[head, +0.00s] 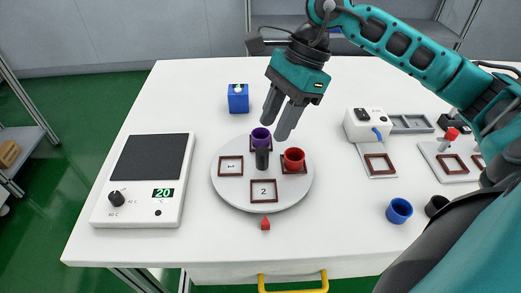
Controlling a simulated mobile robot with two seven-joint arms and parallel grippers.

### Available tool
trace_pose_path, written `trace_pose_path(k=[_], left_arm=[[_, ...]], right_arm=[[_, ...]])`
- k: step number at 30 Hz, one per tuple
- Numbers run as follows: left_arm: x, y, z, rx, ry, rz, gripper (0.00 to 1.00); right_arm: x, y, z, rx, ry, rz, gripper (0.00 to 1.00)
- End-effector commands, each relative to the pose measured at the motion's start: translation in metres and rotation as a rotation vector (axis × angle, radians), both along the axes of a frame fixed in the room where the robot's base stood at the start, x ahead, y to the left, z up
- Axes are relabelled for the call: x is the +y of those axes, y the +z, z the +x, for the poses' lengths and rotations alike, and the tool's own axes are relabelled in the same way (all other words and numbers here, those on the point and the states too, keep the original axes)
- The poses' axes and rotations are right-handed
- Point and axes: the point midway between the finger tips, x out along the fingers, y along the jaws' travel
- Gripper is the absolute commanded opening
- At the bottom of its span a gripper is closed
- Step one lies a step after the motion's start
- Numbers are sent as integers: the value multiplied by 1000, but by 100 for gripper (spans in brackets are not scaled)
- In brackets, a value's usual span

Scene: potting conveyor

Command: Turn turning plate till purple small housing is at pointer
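The white round turning plate (236,195) lies on the table with framed square spots and a dark post (262,158) at its centre. The purple small housing (261,136) stands at the plate's back, opposite the red pointer (265,224) at the front edge. A red housing (294,159) stands on the plate's right spot. The front spot (264,191), marked 2, is empty and faces the pointer. My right gripper (275,129) points down at the back of the plate, fingers apart and empty, close by the purple housing; contact cannot be told. My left gripper is not in view.
A hotplate-like device (113,205) reading 20 stands left. A blue block (238,100) stands behind the plate. A blue cup (399,211) and a dark cup (436,205) stand right, before white fixtures (364,124).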

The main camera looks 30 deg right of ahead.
Motion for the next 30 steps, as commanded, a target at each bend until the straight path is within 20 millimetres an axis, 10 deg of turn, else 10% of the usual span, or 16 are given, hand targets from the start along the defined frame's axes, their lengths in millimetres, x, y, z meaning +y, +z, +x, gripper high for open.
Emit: trace_pose_path(k=[12, 24, 30], left_arm=[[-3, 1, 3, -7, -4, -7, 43], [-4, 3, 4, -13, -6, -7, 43], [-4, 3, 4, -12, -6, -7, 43]], right_arm=[[27, -66, 2, 1, -1, 2, 38], [30, -73, 3, -1, -1, 1, 38], [30, -73, 3, -1, -1, 1, 20]])
